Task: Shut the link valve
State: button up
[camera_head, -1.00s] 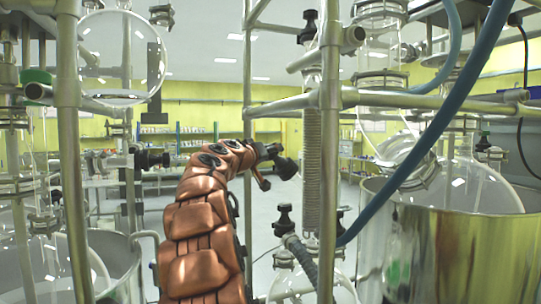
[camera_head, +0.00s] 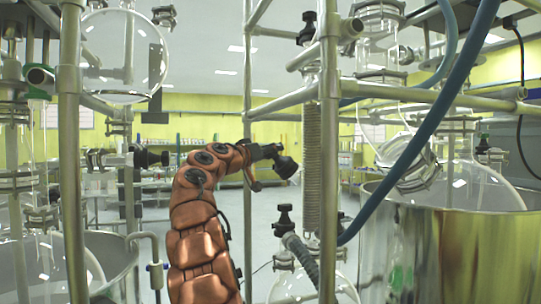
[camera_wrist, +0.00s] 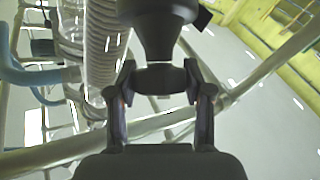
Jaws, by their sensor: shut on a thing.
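A black valve knob (camera_head: 286,167), which I take for the link valve, shows in the head view left of an upright frame pole. My gripper (camera_head: 264,157) is at the end of my copper-coloured arm and meets the knob from the left. In the wrist view the two fingers of my gripper (camera_wrist: 160,78) are closed on either side of the knob's narrow end, and its wider black body (camera_wrist: 157,22) extends up out of the picture. The valve's stem and seat are hidden, so I cannot tell how far it is turned.
Metal poles (camera_head: 328,150) and crossbars stand close around my arm. A ribbed glass column (camera_head: 312,170) is just right of the knob. A blue hose (camera_head: 420,135) crosses to the right, above a large steel vessel (camera_head: 450,250). Another black knob (camera_head: 284,217) sits below.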

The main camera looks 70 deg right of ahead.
jog(key=shift+d+f+m+g, duration=0.1)
jog(key=shift+m+g, duration=0.7)
jog(key=shift+m+g+p, duration=0.3)
jog(key=shift+m+p, duration=0.1)
jog(key=shift+p, duration=0.05)
jog(key=shift+r+m+g+y+p, duration=0.15)
jog(key=shift+m+g+y+p, duration=0.2)
jog(key=shift+m+g+p, duration=0.6)
jog(key=shift+r+m+g+y+p, duration=0.1)
jog(key=shift+m+g+y+p, duration=0.25)
jog(key=shift+m+g+p, duration=0.55)
jog(key=shift+m+g+y+p, duration=0.35)
jog(key=shift+m+y+p, duration=0.1)
jog(key=shift+p, duration=0.55)
jog(key=o, duration=1.2)
jog(key=shift+f, duration=0.1)
jog(key=shift+c, duration=0.2)
